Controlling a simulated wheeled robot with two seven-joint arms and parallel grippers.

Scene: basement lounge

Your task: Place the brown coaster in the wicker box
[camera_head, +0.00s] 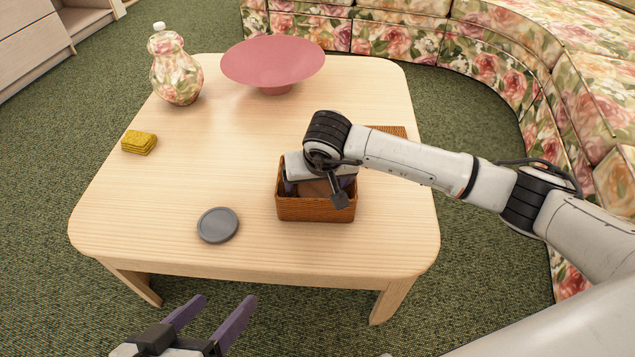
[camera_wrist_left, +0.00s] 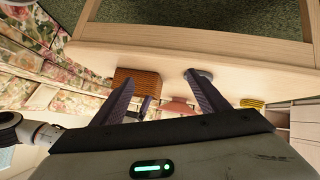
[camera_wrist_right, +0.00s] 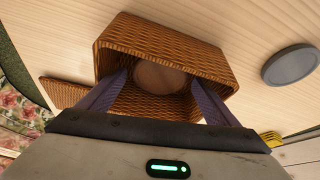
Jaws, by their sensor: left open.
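The brown coaster (camera_wrist_right: 160,77) is a round disc inside the wicker box, between the two fingers in the right wrist view. The wicker box (camera_head: 316,209) is an open orange-brown woven box on the table's right half. My right gripper (camera_wrist_right: 160,74) reaches down into the box with its fingers spread on either side of the coaster; I see no clear contact. In the head view my right wrist hides part of the box's inside. My left gripper (camera_head: 218,312) is open and empty in front of the table's near edge.
A grey coaster (camera_head: 218,225) lies left of the box on the wooden table (camera_head: 150,200). A yellow sponge-like block (camera_head: 139,142), a floral jar (camera_head: 176,68) and a pink bowl (camera_head: 273,62) stand farther back. A woven piece (camera_head: 388,131) lies behind my right arm.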

